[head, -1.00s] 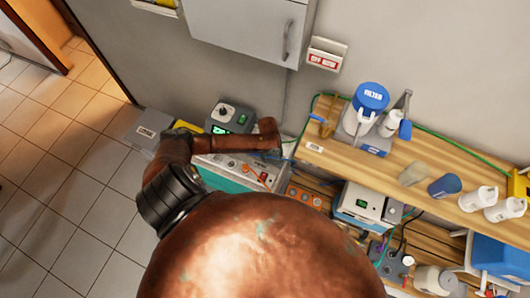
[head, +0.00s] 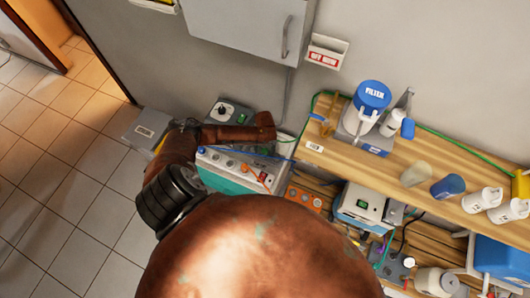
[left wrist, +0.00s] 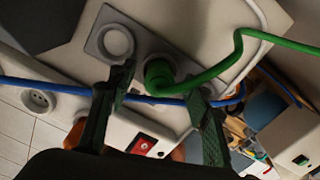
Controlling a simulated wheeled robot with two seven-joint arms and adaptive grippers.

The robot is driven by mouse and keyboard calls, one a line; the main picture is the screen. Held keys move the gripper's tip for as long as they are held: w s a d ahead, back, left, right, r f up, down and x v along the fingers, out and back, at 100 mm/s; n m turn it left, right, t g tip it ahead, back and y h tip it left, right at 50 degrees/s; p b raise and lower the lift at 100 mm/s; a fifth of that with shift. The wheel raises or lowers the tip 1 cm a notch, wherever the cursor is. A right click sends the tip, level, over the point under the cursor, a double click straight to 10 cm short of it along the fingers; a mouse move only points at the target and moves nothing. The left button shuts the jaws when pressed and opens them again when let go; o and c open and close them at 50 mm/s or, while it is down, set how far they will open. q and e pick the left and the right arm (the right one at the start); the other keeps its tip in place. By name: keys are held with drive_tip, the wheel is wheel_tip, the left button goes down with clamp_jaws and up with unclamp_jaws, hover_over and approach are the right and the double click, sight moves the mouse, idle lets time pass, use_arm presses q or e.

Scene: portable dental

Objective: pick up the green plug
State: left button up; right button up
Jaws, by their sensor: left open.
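My left gripper (left wrist: 160,88) is open, with one dark finger on each side of the plug. I cannot tell whether the fingers touch it. In the head view my left arm reaches over the equipment by the wall, and it hides the plug and the fingertips. My right gripper is in neither view.
A blue cable (left wrist: 60,88) crosses the panel close to the fingers and plug. A grey round socket (left wrist: 116,41) is beside the plug, and a red switch (left wrist: 142,144) is below. A wooden shelf (head: 330,158) with a blue-lidded filter (head: 371,95) stands to the right.

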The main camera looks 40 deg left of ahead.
use_arm(q)
drive_tip(key=shift+c, duration=0.5)
clamp_jaws()
drive_tip(key=shift+r, duration=0.1)
drive_tip(key=shift+r, duration=0.3)
wheel_tip(320, 180, up, 2)
drive_tip(key=shift+w+r+p, duration=0.1)
drive_tip(key=shift+p, duration=0.4)
drive_tip(key=s+d+r+p, duration=0.4)
drive_tip(key=s+d+r, duration=0.4)
drive_tip(key=s+r, duration=0.2)
drive_tip(key=shift+s, duration=0.85)
drive_tip(key=shift+s, duration=0.1)
